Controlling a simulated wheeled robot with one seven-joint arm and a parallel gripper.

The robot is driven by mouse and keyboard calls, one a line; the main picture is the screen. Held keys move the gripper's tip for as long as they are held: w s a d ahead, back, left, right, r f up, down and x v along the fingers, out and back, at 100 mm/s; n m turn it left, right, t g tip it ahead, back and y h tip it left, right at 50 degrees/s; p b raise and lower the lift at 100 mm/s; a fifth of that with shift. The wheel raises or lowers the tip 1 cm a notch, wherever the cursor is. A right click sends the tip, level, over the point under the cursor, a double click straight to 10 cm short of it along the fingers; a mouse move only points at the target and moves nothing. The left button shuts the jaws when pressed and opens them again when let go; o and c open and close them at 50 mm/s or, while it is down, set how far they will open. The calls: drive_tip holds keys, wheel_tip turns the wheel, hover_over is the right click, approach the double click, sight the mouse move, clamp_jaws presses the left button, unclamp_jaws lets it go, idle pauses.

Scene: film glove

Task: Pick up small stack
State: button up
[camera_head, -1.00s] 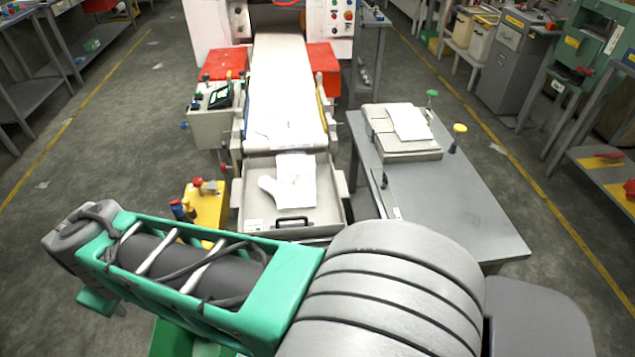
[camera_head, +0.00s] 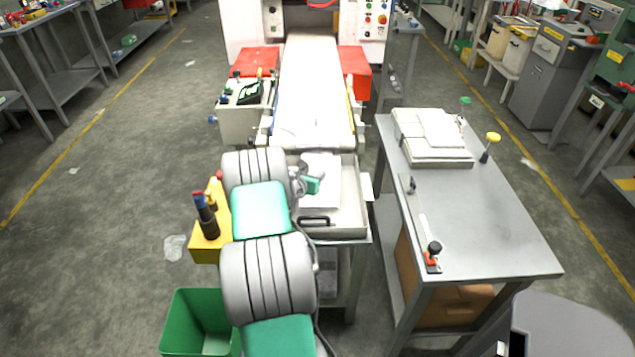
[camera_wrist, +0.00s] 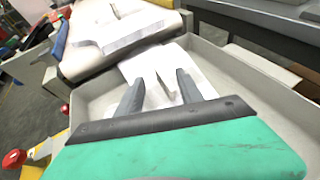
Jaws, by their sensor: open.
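A small stack of white film gloves (camera_head: 322,182) lies in the grey metal tray (camera_head: 352,215) at the near end of the conveyor. In the wrist view the white stack (camera_wrist: 140,66) lies beyond and between my fingers, partly hidden by them. My gripper (camera_wrist: 160,75) is open, with its two dark fingers apart and pointing at the stack. I see nothing held between them. I cannot tell whether the fingertips touch the stack. In the head view my arm covers the left part of the tray.
The conveyor belt (camera_head: 312,90) runs back to the machine. A grey table (camera_head: 480,225) on the right holds a white stack on a box (camera_head: 432,137) and a lever tool (camera_head: 428,235). A yellow holder (camera_head: 208,240) and a green bin (camera_head: 200,322) stand left of my arm.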

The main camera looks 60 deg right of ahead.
sight(312, 173)
drive_tip(key=x, duration=0.4)
drive_tip(key=shift+a+r, duration=0.1)
clamp_jaws()
idle(1.2)
